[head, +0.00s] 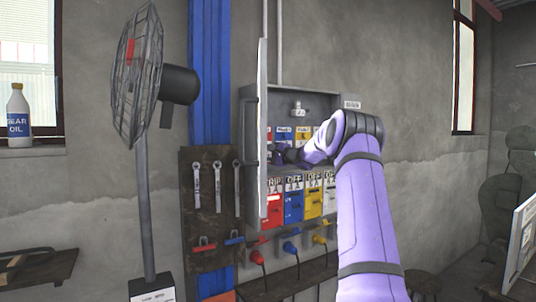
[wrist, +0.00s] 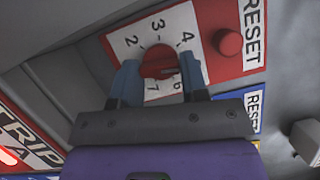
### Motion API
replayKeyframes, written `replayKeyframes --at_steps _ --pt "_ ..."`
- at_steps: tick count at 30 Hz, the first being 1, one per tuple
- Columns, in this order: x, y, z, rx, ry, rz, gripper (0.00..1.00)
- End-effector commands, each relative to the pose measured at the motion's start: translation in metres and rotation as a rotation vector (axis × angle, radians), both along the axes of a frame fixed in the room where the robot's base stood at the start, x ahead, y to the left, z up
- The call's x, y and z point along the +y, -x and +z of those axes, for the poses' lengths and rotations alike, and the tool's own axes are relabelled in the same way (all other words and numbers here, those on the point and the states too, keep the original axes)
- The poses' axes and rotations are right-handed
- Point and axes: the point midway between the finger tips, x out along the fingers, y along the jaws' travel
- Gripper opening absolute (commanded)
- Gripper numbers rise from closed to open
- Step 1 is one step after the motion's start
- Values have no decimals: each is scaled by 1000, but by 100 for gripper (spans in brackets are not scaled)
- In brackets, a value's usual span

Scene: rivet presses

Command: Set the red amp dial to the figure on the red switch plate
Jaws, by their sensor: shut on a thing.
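The red amp dial (wrist: 157,62) shows in the wrist view on a white scale plate (wrist: 125,45) with a red border. The figures 2, 3, 4, 6 and 7 are visible around it. My gripper (wrist: 160,78) has one finger on each side of the dial and is shut on it. Which figure the dial points to cannot be told. In the head view my gripper (head: 285,154) is inside the open cabinet and hides the dial. The red switch plate (head: 273,211) is below it, marked TRIP, partly behind the door edge; its figure is too small to read surely.
A red button (wrist: 229,42) marked RESET sits right beside the dial scale. The cabinet's open grey door (head: 262,130) stands at its left edge. Blue (head: 293,207) and yellow (head: 313,204) switch plates are to the right. A fan (head: 140,75) stands left.

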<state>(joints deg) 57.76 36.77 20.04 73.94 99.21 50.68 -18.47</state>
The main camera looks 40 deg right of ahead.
Motion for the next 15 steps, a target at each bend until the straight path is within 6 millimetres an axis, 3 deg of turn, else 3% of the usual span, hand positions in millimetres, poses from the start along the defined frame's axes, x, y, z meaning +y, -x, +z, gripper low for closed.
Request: replayKeyframes --at_steps 15 --pt "0 0 -3 -53 -232 0 17"
